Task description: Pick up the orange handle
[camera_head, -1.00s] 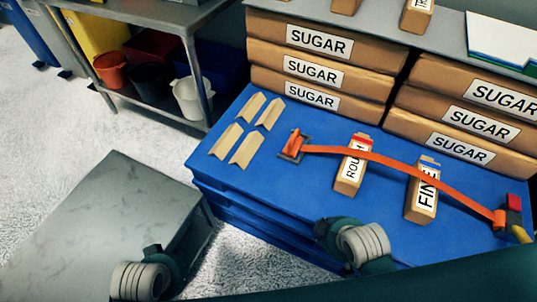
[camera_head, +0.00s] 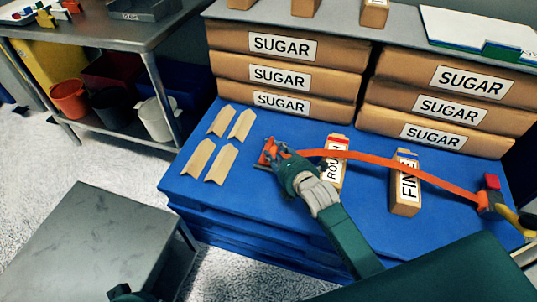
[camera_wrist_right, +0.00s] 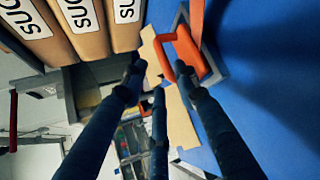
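The orange handle (camera_head: 265,150) is at the left end of a long orange strip, on a grey square base on the blue surface. My right gripper (camera_head: 274,153) is right at it in the head view and partly covers it. In the right wrist view the handle (camera_wrist_right: 184,52) shows as an orange loop on the grey base (camera_wrist_right: 208,72). The dark fingers of the right gripper (camera_wrist_right: 160,80) are spread apart, with their tips close to the handle. I cannot tell whether they touch it. Of my left arm, only a dark piece shows at the bottom left; its gripper is not seen.
The strip (camera_head: 380,160) crosses small ROUGH (camera_head: 333,174) and FINE (camera_head: 406,185) boxes. Several tan angled pieces (camera_head: 221,163) lie left of the handle. SUGAR sacks (camera_head: 285,75) are stacked behind.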

